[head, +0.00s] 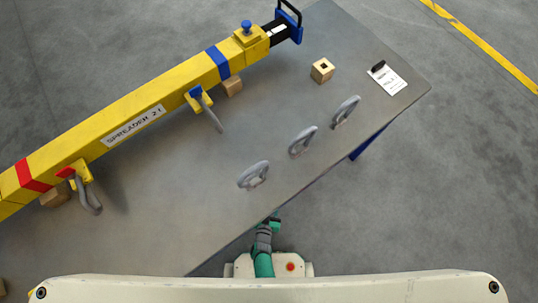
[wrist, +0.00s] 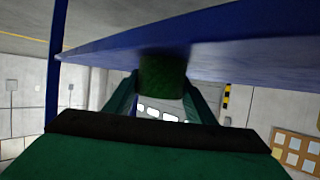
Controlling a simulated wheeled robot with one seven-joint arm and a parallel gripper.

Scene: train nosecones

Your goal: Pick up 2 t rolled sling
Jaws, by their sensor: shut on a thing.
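A dark green, rough-textured bundle, which looks like the rolled sling (wrist: 162,75), sits between the two teal fingers of my gripper (wrist: 162,88) in the wrist view. My gripper is shut on it. Its upper end meets a dark patch under the blue table frame (wrist: 240,42); I cannot tell whether they touch. In the head view my gripper (head: 272,222) is small, at the near edge of the grey table (head: 330,130), partly hidden by my arm. The sling cannot be made out there, and no label on it is readable.
A yellow spreader beam (head: 100,140) lies across the table on wooden blocks, with hooks or shackles hanging from it. Three grey lifting eyes (head: 303,140) stand nearer the edge. A wooden block (head: 322,70) and a tag (head: 388,80) lie at right. A blue leg (head: 367,146) shows below the edge.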

